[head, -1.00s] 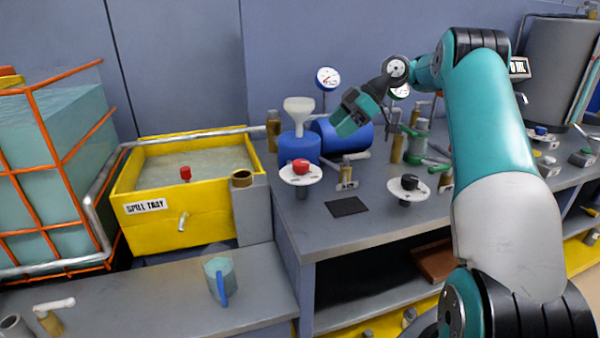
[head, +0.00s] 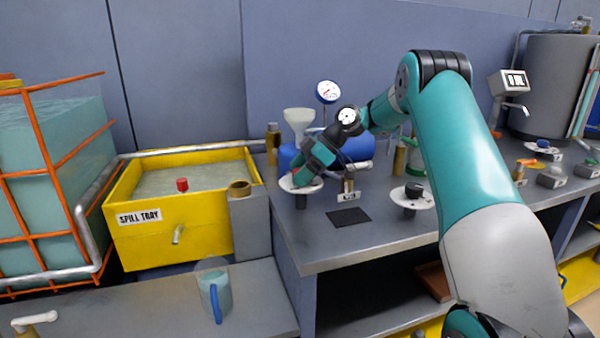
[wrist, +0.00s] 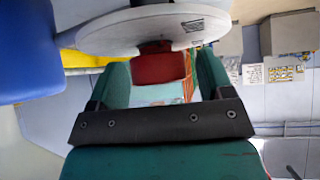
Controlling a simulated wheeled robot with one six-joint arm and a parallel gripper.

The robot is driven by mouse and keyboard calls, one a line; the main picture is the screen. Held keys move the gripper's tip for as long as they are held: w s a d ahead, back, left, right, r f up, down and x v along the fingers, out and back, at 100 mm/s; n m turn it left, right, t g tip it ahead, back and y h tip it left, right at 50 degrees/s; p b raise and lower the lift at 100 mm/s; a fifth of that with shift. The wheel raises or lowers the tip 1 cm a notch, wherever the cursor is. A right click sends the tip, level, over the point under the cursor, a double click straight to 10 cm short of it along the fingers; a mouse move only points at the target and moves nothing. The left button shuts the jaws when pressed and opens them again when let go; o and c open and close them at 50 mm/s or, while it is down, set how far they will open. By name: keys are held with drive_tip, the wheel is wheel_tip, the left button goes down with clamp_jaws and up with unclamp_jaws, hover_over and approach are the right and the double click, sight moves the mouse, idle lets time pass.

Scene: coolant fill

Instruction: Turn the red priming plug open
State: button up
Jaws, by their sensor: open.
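The red plug (wrist: 162,68) sits on a round white disc (wrist: 150,28) and shows between my gripper's fingers in the wrist view. My gripper (head: 299,177) is open at the white disc (head: 288,184) in the head view. There it covers the red plug. In the wrist view one finger of my gripper (wrist: 163,76) is on each side of the plug. I cannot tell whether either finger touches it.
A blue pump body (head: 350,147) and a white funnel (head: 299,120) stand just behind. A second white disc with a black knob (head: 414,190) is to the right. A yellow spill tray (head: 178,240) with a red cap (head: 182,185) is left. A mug (head: 214,290) stands on the lower bench.

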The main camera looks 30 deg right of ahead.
drive_tip(key=c, duration=0.9)
drive_tip(key=shift+c, duration=0.2)
